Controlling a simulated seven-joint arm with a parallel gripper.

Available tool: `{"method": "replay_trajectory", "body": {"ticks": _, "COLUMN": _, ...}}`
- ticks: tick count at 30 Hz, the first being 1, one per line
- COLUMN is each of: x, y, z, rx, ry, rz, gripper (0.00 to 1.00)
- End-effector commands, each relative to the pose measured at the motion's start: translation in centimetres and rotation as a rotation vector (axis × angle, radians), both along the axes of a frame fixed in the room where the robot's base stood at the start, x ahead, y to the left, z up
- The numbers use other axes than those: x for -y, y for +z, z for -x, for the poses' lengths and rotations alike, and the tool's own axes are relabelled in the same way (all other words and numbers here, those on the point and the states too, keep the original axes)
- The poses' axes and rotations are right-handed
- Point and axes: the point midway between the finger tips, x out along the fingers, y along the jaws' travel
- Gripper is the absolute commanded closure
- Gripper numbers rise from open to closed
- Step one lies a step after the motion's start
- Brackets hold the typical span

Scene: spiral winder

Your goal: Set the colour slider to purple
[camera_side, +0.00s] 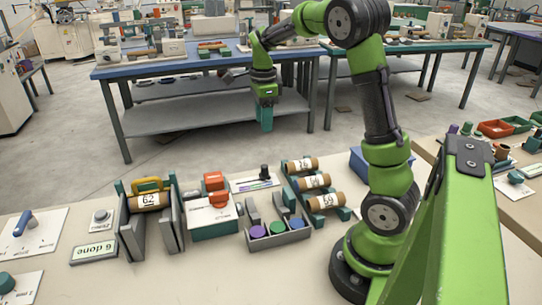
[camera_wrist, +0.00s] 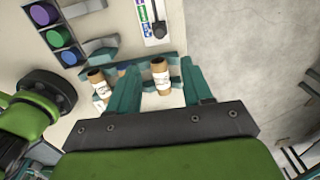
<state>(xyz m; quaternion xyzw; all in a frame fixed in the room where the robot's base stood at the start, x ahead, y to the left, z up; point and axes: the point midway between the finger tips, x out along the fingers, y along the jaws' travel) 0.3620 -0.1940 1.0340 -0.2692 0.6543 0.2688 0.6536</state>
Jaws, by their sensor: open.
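The colour slider is a white plate (camera_side: 243,185) with a row of small coloured labels and a black knob (camera_side: 264,172), on the bench behind the tray of coloured discs. In the wrist view the plate (camera_wrist: 147,9) is at the top, with purple and green labels along a slot. The black knob (camera_wrist: 158,30) stands at the slot's lower end there, away from the purple label at the top edge. The exact label beside it is too small to tell. My gripper (camera_side: 265,128) is open and empty, high above and beyond the bench's far edge. Its teal fingers (camera_wrist: 161,62) show in the wrist view.
A grey tray (camera_side: 282,239) with purple, blue and green discs stands in front of the slider. A rack (camera_side: 342,214) of labelled rolls is to its right, and a white-and-green box (camera_side: 212,227) with red parts to its left. Open floor lies beyond the bench.

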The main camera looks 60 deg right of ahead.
Motion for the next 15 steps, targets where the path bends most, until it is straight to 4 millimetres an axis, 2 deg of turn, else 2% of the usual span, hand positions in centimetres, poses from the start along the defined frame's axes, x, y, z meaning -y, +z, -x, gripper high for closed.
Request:
{"method": "replay_trajectory", "body": {"ticks": 5, "x": -0.1, "y": -2.8, "z": 0.1, "rx": -0.005, "ry": 0.000, "rz": -0.004, "gripper": 0.50}}
{"method": "replay_trajectory", "body": {"ticks": 15, "x": -0.1, "y": -10.3, "z": 0.1, "rx": -0.006, "ry": 0.004, "rz": -0.003, "gripper": 0.50}}
